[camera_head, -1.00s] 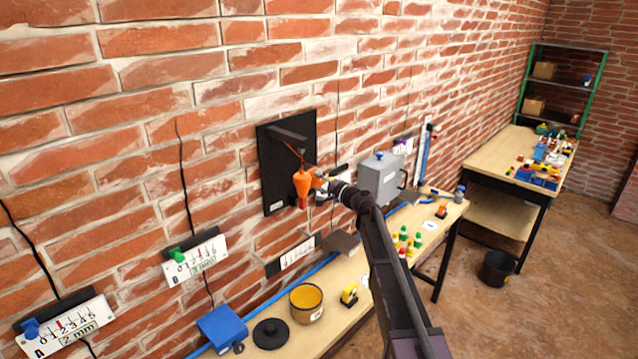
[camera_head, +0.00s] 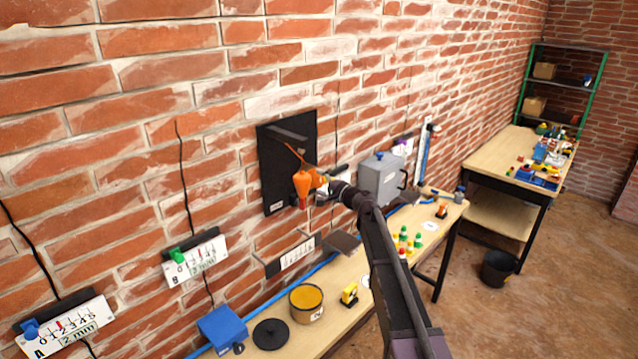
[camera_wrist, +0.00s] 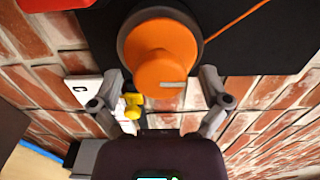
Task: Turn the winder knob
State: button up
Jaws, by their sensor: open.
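The winder knob (camera_wrist: 165,68) is a round orange knob on a dark round base, fixed to a black panel (camera_wrist: 95,30). A pale mark shows on its face. My gripper (camera_wrist: 160,78) is open. Its two grey fingers stand left and right of the knob's lower part, and I see gaps between fingers and knob. In the head view my gripper's end is close to the knob and its fingers are hard to make out.
An orange line (camera_wrist: 238,18) runs off the knob. A yellow fitting (camera_wrist: 130,105) and a white plate marked C (camera_wrist: 82,90) are near the left finger. A grey box (camera_head: 380,180) is on the wall right of my arm. The bench (camera_head: 340,285) below holds several small items.

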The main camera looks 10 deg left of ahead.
jog(key=v, duration=1.2)
jog(key=shift+a, duration=0.1)
jog(key=s+d+f+n+g+h+b, duration=0.2)
jog(key=s+f+n+g+h+b, duration=0.15)
jog(key=s+f, duration=0.6)
jog(key=s+d+f+n+g+h+b, duration=0.3)
jog(key=s+f+g, duration=0.1)
jog(key=s+f, duration=0.55)
jog(key=s+d+f+g+h+b, duration=0.1)
jog(key=s+d+f+h+b, duration=0.1)
jog(key=s+d+f+h, duration=0.2)
jog(key=s+d+f+g+h+b, duration=0.2)
jog(key=s+d+f, duration=0.4)
jog(key=s+d, duration=0.3)
jog(key=s+n+h, duration=0.1)
jog(key=s, duration=0.1)
jog(key=shift+s+d+f+h, duration=0.25)
jog(key=shift+s+f+h, duration=0.05)
jog(key=shift+h, duration=0.05)
jog(key=shift+g, duration=0.25)
